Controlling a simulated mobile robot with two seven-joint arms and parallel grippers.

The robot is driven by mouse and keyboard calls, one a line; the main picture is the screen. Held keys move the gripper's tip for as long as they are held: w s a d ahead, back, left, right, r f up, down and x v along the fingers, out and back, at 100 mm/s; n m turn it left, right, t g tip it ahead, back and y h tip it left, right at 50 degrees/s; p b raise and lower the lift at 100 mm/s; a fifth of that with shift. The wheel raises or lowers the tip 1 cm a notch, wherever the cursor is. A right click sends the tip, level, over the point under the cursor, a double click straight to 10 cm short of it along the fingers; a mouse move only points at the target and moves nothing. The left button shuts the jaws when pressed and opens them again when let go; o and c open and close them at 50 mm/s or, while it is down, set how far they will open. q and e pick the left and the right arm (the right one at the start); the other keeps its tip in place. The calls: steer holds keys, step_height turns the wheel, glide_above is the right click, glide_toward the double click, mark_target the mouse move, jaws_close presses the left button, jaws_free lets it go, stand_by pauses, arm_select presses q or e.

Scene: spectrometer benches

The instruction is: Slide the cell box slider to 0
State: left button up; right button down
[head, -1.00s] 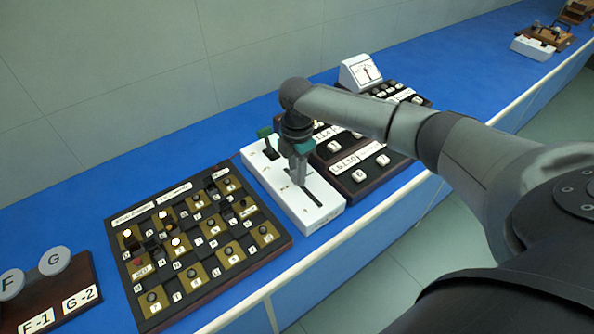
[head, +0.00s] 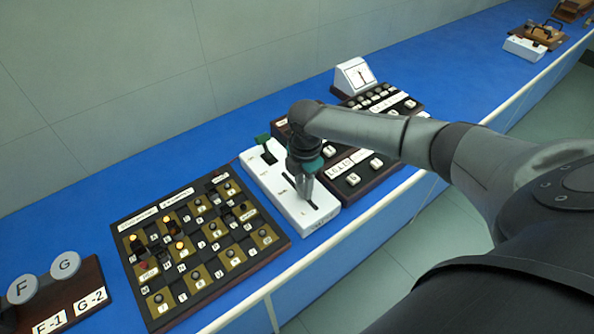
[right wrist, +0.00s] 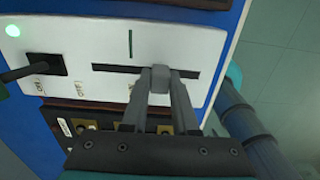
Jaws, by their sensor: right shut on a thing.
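The cell box is the white box (head: 256,176) on the blue bench, with a long dark slot in its top. It also shows in the right wrist view (right wrist: 75,42). My right gripper (head: 306,195) points down at the slot. In the right wrist view its two fingers are shut on the grey slider knob (right wrist: 160,79). The knob stands right of the slot's middle there, with more open slot (right wrist: 115,68) on its left. In the head view the gripper hides the knob. My left gripper is out of view.
A green-tipped lever (head: 263,139) stands at the box's back end. A checkered panel (head: 205,280) of knobs and lights lies close on the left. A dark button panel (head: 372,185) and a white meter (head: 354,76) stand on the right. The bench's front edge is near.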

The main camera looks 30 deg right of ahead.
mark_target(315, 208)
steer(key=s+p, duration=0.3)
steer(key=s, duration=0.1)
steer(key=shift+d+r, duration=0.1)
steer(key=shift+d, duration=0.05)
steer(key=shift+s+p, duration=0.2)
steer(key=shift+p, duration=0.1)
steer(key=shift+s+f, duration=0.1)
steer(key=shift+f, duration=0.1)
steer(key=c, duration=0.7)
jaws_free()
steer(key=shift+s, duration=0.15)
steer(key=shift+r, duration=0.1)
steer(key=shift+r, duration=0.25)
step_height(315, 208, up, 15)
steer(key=shift+f+p, duration=0.15)
steer(key=shift+p, duration=0.5)
